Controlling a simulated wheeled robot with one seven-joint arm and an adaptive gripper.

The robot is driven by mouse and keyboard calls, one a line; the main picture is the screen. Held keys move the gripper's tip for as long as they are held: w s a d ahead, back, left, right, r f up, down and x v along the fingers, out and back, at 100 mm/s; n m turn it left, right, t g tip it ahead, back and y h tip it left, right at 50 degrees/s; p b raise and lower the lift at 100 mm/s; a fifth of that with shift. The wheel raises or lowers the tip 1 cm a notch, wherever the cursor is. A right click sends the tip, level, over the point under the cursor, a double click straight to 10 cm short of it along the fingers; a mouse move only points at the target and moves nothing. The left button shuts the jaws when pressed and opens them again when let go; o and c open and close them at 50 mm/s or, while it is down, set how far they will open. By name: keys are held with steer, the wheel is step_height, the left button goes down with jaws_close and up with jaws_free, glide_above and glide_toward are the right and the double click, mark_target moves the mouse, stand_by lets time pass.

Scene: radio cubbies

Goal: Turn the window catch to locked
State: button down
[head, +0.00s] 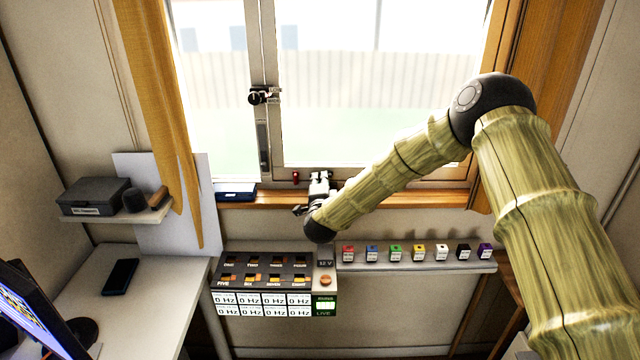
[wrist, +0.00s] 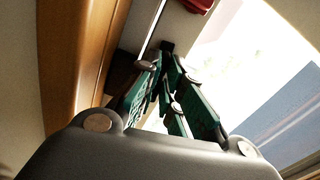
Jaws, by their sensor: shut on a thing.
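The window catch (head: 258,96) is a dark round knob with a short arm and small labels beside it, on the upright between the two panes. The labels are too small to read. My gripper (head: 318,180) is low at the window sill, to the right of the catch and well below it, apart from it. In the wrist view the green fingers (wrist: 165,55) close together at a small dark piece (wrist: 167,46). I cannot tell what that piece is. The catch is not recognisable in the wrist view.
A small red piece (head: 295,177) sits on the lower window frame just left of my gripper. A dark blue flat box (head: 235,191) lies on the sill. Below are a switch panel (head: 262,268) and a shelf (head: 415,268) of coloured blocks. A curtain (head: 165,90) hangs at left.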

steer(key=n+b, duration=0.1)
steer(key=n, duration=0.1)
steer(key=f+n+b, duration=0.1)
steer(key=n+b, duration=0.1)
steer(key=shift+d+f+n, duration=0.2)
steer(key=shift+n, duration=0.1)
steer(key=n, duration=0.1)
steer(key=n+b, duration=0.1)
steer(key=n, duration=0.1)
steer(key=n+b, duration=0.1)
steer(key=shift+d+f+n, duration=0.3)
steer(key=shift+d+f, duration=0.05)
steer(key=shift+f, duration=0.05)
steer(key=n+b, duration=0.1)
steer(key=n, duration=0.2)
steer(key=shift+d+f+b, duration=0.1)
steer(key=shift+d+b, duration=0.25)
steer(key=shift+b, duration=0.05)
steer(key=shift+d+n+b, duration=0.25)
steer(key=shift+n+b, duration=0.05)
steer(key=shift+n, duration=0.7)
steer(key=shift+d+n+b, duration=0.2)
steer(key=shift+n+b, duration=0.05)
steer(key=shift+n, duration=0.75)
steer(key=shift+f, duration=0.1)
steer(key=c, duration=1.6)
jaws_free()
steer(key=shift+o, duration=0.2)
steer(key=shift+s, duration=0.1)
steer(key=s, duration=1.2)
